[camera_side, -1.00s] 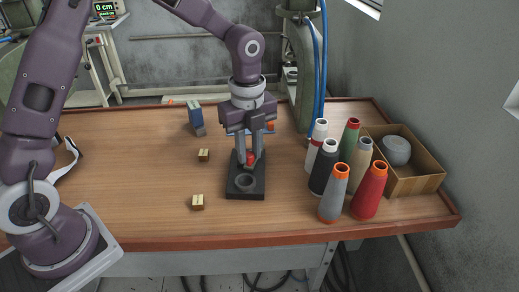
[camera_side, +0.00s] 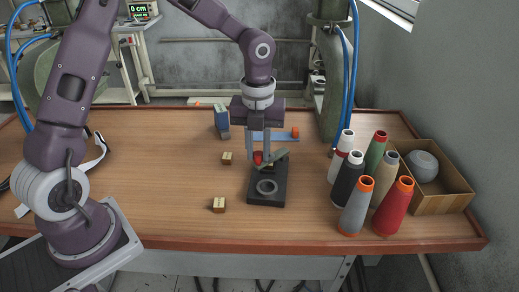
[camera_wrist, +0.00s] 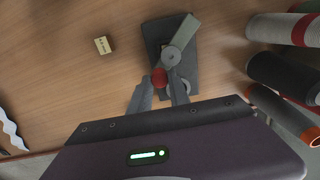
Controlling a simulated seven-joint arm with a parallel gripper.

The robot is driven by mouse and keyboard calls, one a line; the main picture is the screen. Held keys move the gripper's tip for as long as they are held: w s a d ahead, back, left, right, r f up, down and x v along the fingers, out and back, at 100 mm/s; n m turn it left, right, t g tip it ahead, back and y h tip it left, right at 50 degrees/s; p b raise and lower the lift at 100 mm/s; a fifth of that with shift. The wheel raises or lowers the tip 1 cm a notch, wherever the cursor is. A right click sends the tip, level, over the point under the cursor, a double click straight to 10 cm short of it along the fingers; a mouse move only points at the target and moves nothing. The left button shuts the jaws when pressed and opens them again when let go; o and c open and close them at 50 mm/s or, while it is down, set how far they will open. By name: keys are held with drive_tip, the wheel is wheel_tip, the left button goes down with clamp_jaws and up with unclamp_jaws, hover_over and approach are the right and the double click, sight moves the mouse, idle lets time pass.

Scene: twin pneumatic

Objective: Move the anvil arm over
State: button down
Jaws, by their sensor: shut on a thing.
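The anvil arm is a flat grey-green bar (camera_side: 276,157) with a red knob (camera_side: 257,158) at one end. It sits over the dark block base (camera_side: 267,199), which has a pale ring (camera_side: 267,187) on top. In the wrist view the bar (camera_wrist: 186,31) runs diagonally up and right from a grey disc (camera_wrist: 171,56), and the red knob (camera_wrist: 159,77) lies between my fingertips. My gripper (camera_side: 260,156) is shut on the red knob. Part of the base is hidden by the bar and fingers.
Several thread cones (camera_side: 356,206) and an open box (camera_side: 443,204) stand at the right. Two small tan blocks (camera_side: 218,205) (camera_side: 227,158) lie left of the base. A blue-grey object (camera_side: 222,121) stands behind.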

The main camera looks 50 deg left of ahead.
idle(0.3)
drive_tip(key=c, duration=1.2)
unclamp_jaws()
wheel_tip(320, 180, up, 7)
drive_tip(key=shift+r, duration=0.1)
drive_tip(key=s+r+n+t, duration=0.2)
drive_tip(key=s+r+n, duration=0.2)
drive_tip(key=s+n, duration=0.7)
drive_tip(key=s+r+n+t, duration=0.3)
drive_tip(key=s+n, duration=0.9)
drive_tip(key=n, duration=0.5)
drive_tip(key=shift+s+r+t, duration=0.3)
drive_tip(key=shift+r, duration=0.2)
